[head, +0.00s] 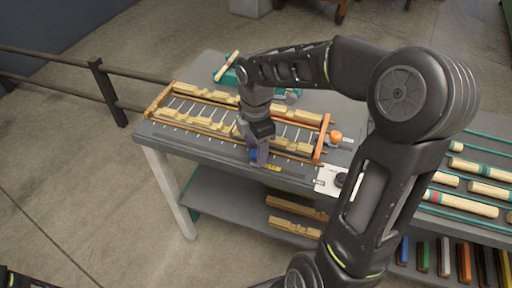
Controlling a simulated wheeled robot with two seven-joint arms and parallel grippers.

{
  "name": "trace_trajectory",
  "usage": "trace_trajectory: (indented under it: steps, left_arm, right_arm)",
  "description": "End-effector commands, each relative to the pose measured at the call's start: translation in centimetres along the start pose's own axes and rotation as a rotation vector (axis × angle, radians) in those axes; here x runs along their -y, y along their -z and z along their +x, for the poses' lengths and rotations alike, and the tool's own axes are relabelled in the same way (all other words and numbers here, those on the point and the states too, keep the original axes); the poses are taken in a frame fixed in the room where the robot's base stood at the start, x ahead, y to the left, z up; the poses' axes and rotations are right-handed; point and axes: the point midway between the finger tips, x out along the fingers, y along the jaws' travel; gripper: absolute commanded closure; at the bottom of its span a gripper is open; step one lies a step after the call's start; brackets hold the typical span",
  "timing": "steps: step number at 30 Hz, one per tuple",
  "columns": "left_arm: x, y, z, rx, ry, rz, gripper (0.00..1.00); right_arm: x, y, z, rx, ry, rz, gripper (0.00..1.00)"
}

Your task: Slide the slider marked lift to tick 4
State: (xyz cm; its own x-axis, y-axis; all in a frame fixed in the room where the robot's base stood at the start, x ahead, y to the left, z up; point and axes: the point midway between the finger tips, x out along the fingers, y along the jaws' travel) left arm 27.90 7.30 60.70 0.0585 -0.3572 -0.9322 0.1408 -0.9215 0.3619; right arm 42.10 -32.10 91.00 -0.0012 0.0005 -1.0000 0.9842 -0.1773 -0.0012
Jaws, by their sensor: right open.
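A slider panel runs along the front edge of the grey bench (210,142). A small blue piece (253,155), which looks like a slider knob, shows at my right gripper's fingertips. A small yellow label (273,168) sits just right of it. The word lift and the tick marks are too small to read. My right gripper (259,156) is open, pointing down at the blue piece. The fingers partly cover it, and I cannot tell whether they touch it. My left gripper's fingers are not visible.
A wooden rack of turned pieces (190,118) lies behind the gripper. Trays of wooden rods (470,204) stand farther right. A dark railing (100,80) is at left.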

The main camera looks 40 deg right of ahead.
Motion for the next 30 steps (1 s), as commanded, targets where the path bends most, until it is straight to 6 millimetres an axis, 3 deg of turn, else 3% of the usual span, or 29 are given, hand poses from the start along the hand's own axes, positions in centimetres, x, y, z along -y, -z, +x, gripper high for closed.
trace_trajectory:
  steps: [8, 26, 30]
  left_arm:
    - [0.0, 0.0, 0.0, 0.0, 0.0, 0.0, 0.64]
    - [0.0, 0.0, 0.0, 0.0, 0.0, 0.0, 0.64]
    - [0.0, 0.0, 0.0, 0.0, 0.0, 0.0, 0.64]
  right_arm:
    - [-0.02, 0.0, 0.08, 0.0, -0.001, 0.0, 0.5]
    - [-0.02, 0.0, 0.05, 0.0, -0.001, 0.0, 0.99]
    - [-0.02, 0.0, 0.05, 0.0, -0.001, 0.0, 1.0]
